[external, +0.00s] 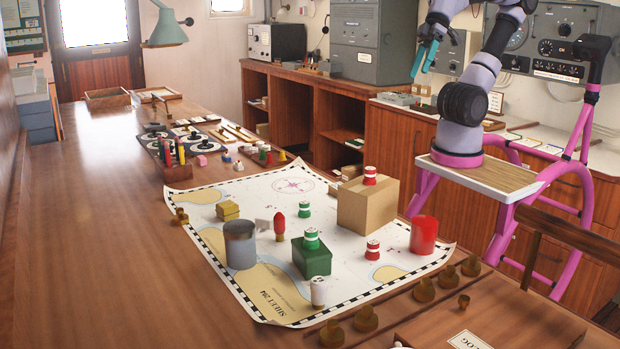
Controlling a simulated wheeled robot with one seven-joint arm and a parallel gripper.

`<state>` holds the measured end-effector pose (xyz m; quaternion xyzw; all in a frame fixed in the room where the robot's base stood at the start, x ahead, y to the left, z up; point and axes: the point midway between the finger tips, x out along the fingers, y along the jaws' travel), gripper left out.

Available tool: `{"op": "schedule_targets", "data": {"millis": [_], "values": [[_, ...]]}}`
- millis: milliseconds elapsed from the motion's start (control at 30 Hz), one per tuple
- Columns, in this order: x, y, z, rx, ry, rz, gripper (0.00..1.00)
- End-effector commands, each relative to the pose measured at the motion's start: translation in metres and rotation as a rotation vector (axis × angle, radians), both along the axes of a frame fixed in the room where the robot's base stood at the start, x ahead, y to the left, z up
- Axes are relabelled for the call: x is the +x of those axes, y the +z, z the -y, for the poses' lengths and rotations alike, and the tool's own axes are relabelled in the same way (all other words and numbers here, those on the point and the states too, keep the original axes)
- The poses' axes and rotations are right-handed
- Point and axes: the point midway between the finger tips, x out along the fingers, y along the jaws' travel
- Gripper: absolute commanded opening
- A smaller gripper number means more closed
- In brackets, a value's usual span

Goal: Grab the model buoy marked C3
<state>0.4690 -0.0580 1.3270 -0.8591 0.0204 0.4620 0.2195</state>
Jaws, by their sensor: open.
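Several small model buoys stand on the chart (345,295). One red-and-white buoy (370,175) is on top of a cardboard box (368,207), and another red-and-white buoy (372,250) is on the chart in front of that box. One green-and-white buoy (304,209) stands on the chart, and another green-and-white buoy (312,238) sits on a green box (311,261). Their markings are too small to read, so I cannot tell which is C3. My gripper (424,60) has teal fingers, open and empty, high above and behind the chart, apart from all the buoys.
Brass knobs (366,319) line the front right. The table's left side (100,250) is clear.

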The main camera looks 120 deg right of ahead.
Motion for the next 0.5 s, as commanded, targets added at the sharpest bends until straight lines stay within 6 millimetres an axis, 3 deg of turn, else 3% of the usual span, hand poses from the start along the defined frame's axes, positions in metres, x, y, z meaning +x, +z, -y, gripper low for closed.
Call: {"op": "schedule_targets", "data": {"millis": [100, 167, 500], "values": [[0.0000, 0.0000, 0.0000, 0.000, 0.000, 0.000, 0.66], [0.0000, 0.0000, 0.0000, 0.000, 0.000, 0.000, 0.73], [0.0071, 0.0014, -0.0013, -0.019, 0.033, -0.022, 0.73]]}}
